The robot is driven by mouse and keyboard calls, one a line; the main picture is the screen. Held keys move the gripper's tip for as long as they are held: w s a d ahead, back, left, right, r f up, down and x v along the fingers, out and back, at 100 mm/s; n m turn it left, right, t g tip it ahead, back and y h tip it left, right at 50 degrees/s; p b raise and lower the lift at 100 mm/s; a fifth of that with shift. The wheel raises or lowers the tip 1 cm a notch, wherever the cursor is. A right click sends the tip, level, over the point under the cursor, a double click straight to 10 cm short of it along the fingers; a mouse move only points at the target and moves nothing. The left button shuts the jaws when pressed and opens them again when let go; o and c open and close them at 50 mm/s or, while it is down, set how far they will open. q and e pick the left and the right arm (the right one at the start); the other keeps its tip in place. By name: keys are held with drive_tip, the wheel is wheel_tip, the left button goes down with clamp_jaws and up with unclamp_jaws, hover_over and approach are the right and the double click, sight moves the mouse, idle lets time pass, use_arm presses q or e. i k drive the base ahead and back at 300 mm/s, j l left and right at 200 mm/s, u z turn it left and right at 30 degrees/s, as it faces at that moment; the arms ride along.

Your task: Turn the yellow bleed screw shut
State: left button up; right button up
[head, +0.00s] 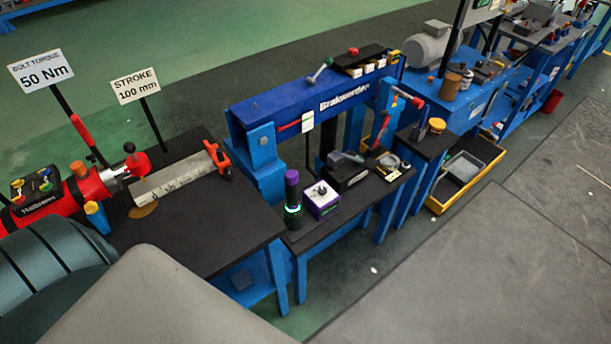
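No part labelled as the bleed screw can be read. A red cylinder (88,188) lies on the dark bench at the left. A blue part with a yellow top (92,207) stands beside the cylinder. A round yellow cap (437,125) sits on a small stand farther right. I cannot tell which yellow part is the bleed screw, or whether it is open or shut. Neither gripper is in view.
A grey bar (170,183) with a red clamp (218,160) lies on the bench (200,232). Two signs (40,70) (136,86) stand behind it. A blue press frame (310,100) and a yellow-rimmed tray (462,170) are to the right. The floor at front right is clear.

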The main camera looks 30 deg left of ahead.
sight(90, 207)
drive_tip(key=u, duration=2.7)
